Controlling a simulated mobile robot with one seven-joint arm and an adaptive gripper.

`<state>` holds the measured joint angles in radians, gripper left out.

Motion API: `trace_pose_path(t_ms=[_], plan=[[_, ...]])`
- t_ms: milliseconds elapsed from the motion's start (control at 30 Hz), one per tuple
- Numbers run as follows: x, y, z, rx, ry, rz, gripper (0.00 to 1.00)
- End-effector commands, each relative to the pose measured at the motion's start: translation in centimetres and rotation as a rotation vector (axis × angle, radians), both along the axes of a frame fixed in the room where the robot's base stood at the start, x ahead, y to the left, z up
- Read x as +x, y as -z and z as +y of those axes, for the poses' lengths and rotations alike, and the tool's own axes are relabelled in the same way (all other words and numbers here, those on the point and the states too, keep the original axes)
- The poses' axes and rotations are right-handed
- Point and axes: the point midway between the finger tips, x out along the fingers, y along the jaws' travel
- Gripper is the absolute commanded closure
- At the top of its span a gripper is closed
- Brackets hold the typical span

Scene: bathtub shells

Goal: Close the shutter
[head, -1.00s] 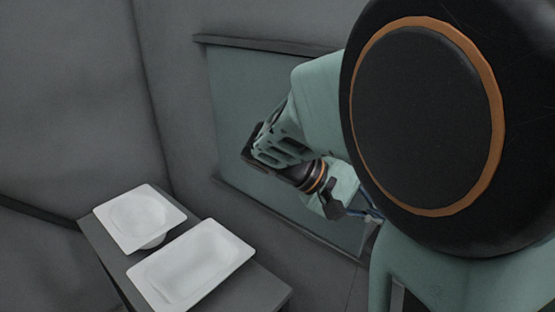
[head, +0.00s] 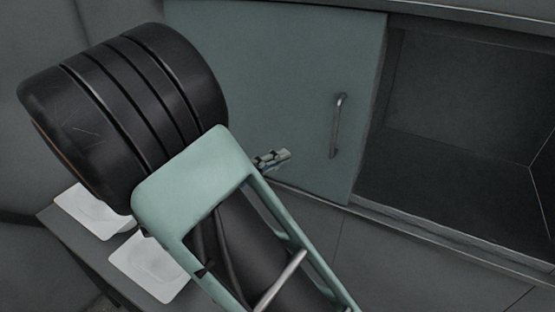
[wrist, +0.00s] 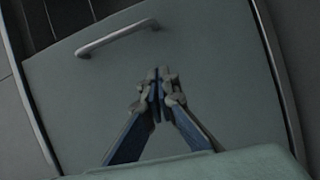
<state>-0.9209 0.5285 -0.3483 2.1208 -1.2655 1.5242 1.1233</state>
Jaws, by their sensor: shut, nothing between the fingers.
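The shutter (head: 285,75) is a flat grey-green sliding panel on the wall, with a metal bar handle (head: 338,126) near its right edge. It covers the left part of an opening; the dark recess (head: 455,130) to its right is uncovered. In the wrist view, the shutter (wrist: 215,75) fills most of the picture and the handle (wrist: 117,36) is at the upper left. My gripper (head: 284,155) is in front of the shutter, left of the handle and apart from it. In the wrist view, its fingers (wrist: 160,80) are shut together and empty.
Two white basin-like shells (head: 95,211) (head: 150,267) lie on a dark table (head: 75,255) at the lower left, partly behind my arm. Rails (head: 440,237) run below the opening and above it (head: 450,15). The space before the recess is clear.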

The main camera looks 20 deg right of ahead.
Motion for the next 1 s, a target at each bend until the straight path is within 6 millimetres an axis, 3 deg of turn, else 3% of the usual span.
trace_pose_path(t_ms=[300,600,1000], plan=[[2.4,0.1,-6.6,-0.002,0.006,0.003,1.0],[-0.5,0.5,-8.4,0.002,0.001,0.002,1.0],[-0.8,0.6,-8.6,0.001,0.002,0.001,1.0]])
